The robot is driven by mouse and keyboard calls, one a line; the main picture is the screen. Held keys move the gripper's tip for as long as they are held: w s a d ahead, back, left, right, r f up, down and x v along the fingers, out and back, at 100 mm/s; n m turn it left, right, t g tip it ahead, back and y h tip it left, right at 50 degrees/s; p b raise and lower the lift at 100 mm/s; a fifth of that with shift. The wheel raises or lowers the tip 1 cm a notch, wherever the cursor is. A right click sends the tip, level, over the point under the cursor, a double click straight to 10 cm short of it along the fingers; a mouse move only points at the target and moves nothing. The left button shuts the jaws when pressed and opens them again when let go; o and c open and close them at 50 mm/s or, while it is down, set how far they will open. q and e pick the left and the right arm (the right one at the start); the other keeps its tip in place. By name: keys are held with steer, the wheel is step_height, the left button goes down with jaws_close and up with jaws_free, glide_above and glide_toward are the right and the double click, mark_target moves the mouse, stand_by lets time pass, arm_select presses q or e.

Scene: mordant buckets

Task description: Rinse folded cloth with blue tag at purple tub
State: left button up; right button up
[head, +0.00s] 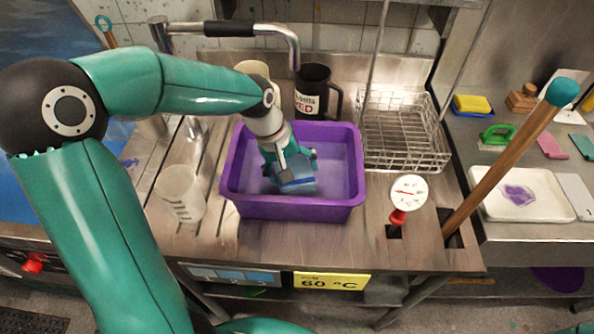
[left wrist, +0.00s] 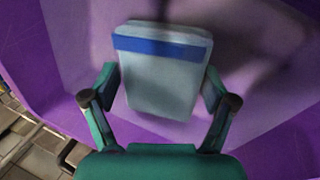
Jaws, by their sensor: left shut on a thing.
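My left gripper (head: 290,170) reaches down inside the tub and is shut on the folded cloth (head: 298,186). In the left wrist view the pale grey-blue cloth (left wrist: 160,90) sits between the two fingers of the gripper (left wrist: 160,95), with a blue band, likely the tag (left wrist: 160,46), across its far end. I cannot tell whether the cloth touches the tub floor. My right gripper is not in view.
A clear measuring cup (head: 180,192) stands left of the tub. A dark mug (head: 314,90) and a tap (head: 235,28) are behind it. A wire rack (head: 402,130), a dial thermometer (head: 408,193) and a wooden pole (head: 508,158) stand to the right.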

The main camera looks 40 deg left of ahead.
mark_target(297, 172)
arm_select(q)
steer(key=shift+a, duration=0.25)
steer(key=shift+d, duration=0.15)
steer(key=shift+s+d, duration=0.1)
steer(key=shift+d, duration=0.45)
steer(key=shift+d+r, duration=0.1)
step_height(297, 172, up, 10)
steer(key=p, duration=0.7)
stand_by(2.9)
